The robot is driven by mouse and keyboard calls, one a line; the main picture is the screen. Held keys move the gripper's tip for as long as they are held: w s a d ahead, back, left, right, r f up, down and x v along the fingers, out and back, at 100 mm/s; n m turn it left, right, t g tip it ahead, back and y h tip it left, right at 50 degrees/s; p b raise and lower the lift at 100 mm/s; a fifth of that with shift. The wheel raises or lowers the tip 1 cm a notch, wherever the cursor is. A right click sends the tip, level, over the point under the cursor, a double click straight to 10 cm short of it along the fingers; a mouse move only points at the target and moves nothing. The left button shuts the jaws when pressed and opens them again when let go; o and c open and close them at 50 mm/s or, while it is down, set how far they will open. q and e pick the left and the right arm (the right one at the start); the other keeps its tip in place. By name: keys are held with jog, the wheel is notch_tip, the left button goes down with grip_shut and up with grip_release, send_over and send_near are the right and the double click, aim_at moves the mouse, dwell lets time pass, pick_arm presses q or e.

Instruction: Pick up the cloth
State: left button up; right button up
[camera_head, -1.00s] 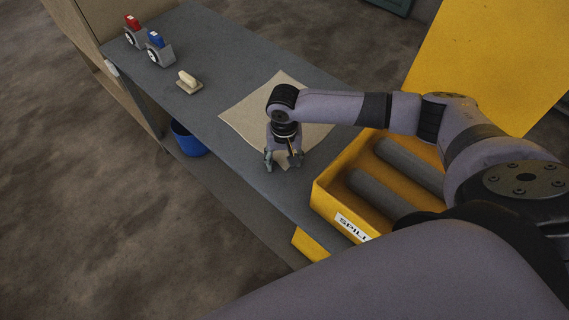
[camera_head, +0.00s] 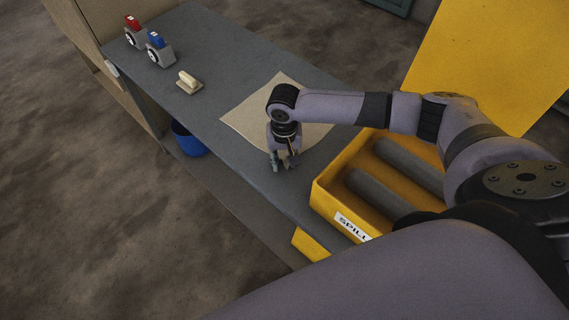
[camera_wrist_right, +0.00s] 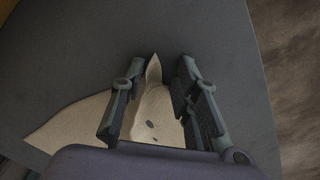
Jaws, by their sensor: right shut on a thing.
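The cloth (camera_head: 251,117) is a flat beige square on the grey bench top in the head view, partly hidden behind my right forearm and hand. My right gripper (camera_head: 284,164) points down at the cloth's near corner and is shut on it. In the right wrist view the cloth (camera_wrist_right: 68,127) runs in from the left, and its pinched corner rises to a point between the fingers of my right gripper (camera_wrist_right: 153,100). Most of the cloth still lies on the bench. My left gripper does not show.
A yellow bin (camera_head: 318,197) marked SPILL, with grey rolls (camera_head: 378,190), stands right of the hand. A wooden-handled block (camera_head: 188,82), a red-topped device (camera_head: 134,32) and a blue-topped device (camera_head: 158,50) sit at the bench's far left. A blue bucket (camera_head: 189,140) is below.

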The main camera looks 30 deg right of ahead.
jog(key=shift+s+d+f, duration=0.1)
jog(key=shift+s+f, duration=0.2)
jog(key=shift+f, duration=0.1)
grip_shut()
notch_tip(320, 180, up, 12)
jog(key=p, duration=1.4)
jog(key=shift+w+r, duration=0.2)
jog(key=shift+w, duration=0.05)
notch_tip(320, 180, up, 36)
jog(key=p, duration=0.2)
